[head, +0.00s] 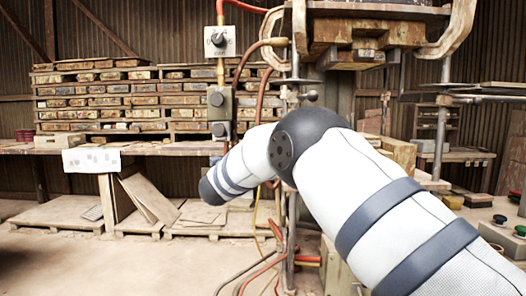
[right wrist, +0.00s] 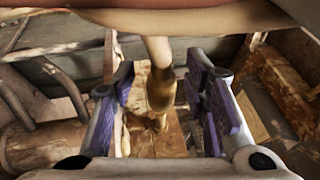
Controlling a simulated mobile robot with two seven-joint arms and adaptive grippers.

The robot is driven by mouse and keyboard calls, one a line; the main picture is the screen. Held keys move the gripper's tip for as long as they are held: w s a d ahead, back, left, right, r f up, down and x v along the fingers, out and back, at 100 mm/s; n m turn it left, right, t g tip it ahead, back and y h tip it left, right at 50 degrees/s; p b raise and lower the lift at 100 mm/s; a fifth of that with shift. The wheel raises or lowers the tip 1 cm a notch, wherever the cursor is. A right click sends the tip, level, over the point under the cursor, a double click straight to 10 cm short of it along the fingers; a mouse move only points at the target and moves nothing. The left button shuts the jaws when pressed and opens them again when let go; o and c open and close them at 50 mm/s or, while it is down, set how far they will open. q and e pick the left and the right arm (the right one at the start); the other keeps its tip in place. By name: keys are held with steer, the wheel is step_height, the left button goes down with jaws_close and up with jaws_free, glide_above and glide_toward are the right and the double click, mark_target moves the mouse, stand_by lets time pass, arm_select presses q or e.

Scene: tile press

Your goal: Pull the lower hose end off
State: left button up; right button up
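In the head view, a reddish hose with a tan end (head: 274,42) meets the press (head: 370,35) under its top. Other red hoses (head: 278,240) hang lower, partly behind my right arm. I cannot tell which is the lower hose end. My right gripper is hidden in the head view. In the right wrist view my right gripper (right wrist: 160,108) is open, its purple-padded fingers apart on either side of a tan and brown upright piece (right wrist: 160,85), with gaps on both sides. This piece looks like a hose or fitting. My left gripper is not in view.
A grey valve box (head: 220,42) and another box (head: 220,104) stand on the post left of the press. Racks of tiles (head: 110,100) and a bench (head: 40,148) fill the back left. A control panel with buttons (head: 500,220) is at the right.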

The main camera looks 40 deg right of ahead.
steer(key=v, duration=1.2)
steer(key=shift+s+d+f, duration=0.1)
